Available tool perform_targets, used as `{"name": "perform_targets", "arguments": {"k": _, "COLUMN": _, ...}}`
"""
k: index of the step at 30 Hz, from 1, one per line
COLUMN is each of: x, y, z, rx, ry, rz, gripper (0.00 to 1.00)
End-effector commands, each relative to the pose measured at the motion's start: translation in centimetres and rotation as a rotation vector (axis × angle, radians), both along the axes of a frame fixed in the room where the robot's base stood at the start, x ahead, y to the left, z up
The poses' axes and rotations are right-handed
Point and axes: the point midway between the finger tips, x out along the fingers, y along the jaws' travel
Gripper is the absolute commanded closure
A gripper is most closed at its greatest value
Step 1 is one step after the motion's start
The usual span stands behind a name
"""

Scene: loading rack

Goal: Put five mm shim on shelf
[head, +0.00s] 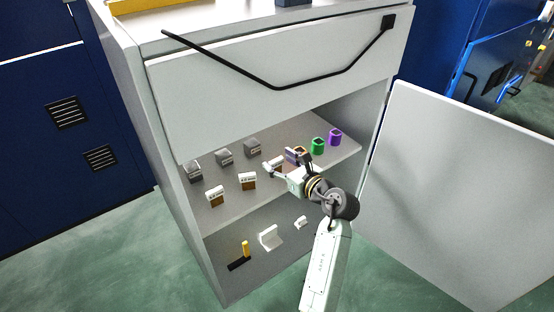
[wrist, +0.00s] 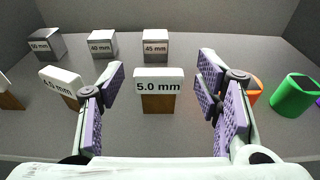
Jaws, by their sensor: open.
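The 5.0 mm shim (wrist: 158,103), a brown block with a white labelled top, stands upright on the cabinet shelf (head: 318,128). In the wrist view it is centred between the two purple-padded fingers of my gripper (wrist: 161,84), with a gap on each side. My gripper (head: 287,163) is open and reaches into the cabinet at shelf height. In the head view my gripper partly covers the shim (head: 277,163).
Grey blocks marked 50 mm (wrist: 45,45), 40 mm (wrist: 102,44) and 45 mm (wrist: 155,46) stand behind. Another white-topped shim (wrist: 63,80) is at left; orange and green (wrist: 294,95) pieces are at right. The open cabinet door (head: 460,190) is at right.

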Motion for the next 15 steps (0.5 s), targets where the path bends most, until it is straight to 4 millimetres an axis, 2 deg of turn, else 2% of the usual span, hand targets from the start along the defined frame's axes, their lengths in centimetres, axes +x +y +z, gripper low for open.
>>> {"name": "perform_targets", "arguments": {"k": 9, "x": -5.5, "y": -3.9, "z": 1.6, "rx": 0.001, "ry": 0.000, "rz": -0.001, "gripper": 0.42}}
{"name": "perform_targets", "arguments": {"k": 15, "x": -7.6, "y": -5.5, "z": 1.9, "rx": 0.000, "ry": -0.001, "rz": 0.001, "gripper": 0.42}}
